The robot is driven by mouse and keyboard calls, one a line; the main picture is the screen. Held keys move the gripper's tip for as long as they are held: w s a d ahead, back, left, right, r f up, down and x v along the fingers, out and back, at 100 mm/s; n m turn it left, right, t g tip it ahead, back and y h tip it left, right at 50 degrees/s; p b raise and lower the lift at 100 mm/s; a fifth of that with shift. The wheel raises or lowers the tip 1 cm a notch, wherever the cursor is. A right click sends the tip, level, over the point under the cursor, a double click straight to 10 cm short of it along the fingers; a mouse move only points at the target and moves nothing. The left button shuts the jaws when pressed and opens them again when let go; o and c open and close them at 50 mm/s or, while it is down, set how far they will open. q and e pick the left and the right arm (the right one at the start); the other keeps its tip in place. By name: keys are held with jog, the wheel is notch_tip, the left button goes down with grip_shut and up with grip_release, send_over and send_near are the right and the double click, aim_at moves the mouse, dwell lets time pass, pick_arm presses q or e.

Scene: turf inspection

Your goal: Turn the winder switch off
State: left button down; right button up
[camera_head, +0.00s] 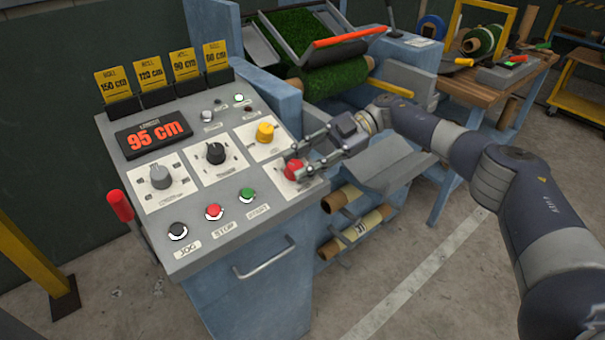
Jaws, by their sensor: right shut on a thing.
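The control panel (190,205) is a grey sloped console on a blue cabinet. A red knob (293,170) sits on a white plate at its right edge. My right gripper (299,161) reaches in from the right and is shut on the red knob, with its fingers partly covering it. A yellow knob (265,132), a black knob (215,153) and a grey knob (160,177) sit on other white plates. The small labels are too blurred to tell which knob is the winder switch. My left gripper is not in view.
A display (153,135) reads 95 cm, with yellow length cards (166,72) behind it. Jog, stop and another push button (213,211) line the front edge. A red-handled lever (121,206) stands left. Green turf (335,77) is on the machine behind; a workbench (500,78) stands right.

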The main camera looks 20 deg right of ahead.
aim_at(301, 163)
jog(key=shift+n+g+h+b, duration=0.3)
jog(key=shift+n+g+b, duration=0.2)
jog(key=shift+g+b, duration=0.15)
jog(key=shift+a, duration=0.1)
jog(key=o, duration=1.1)
jog(key=shift+c, duration=0.2)
notch_tip(301, 163, up, 10)
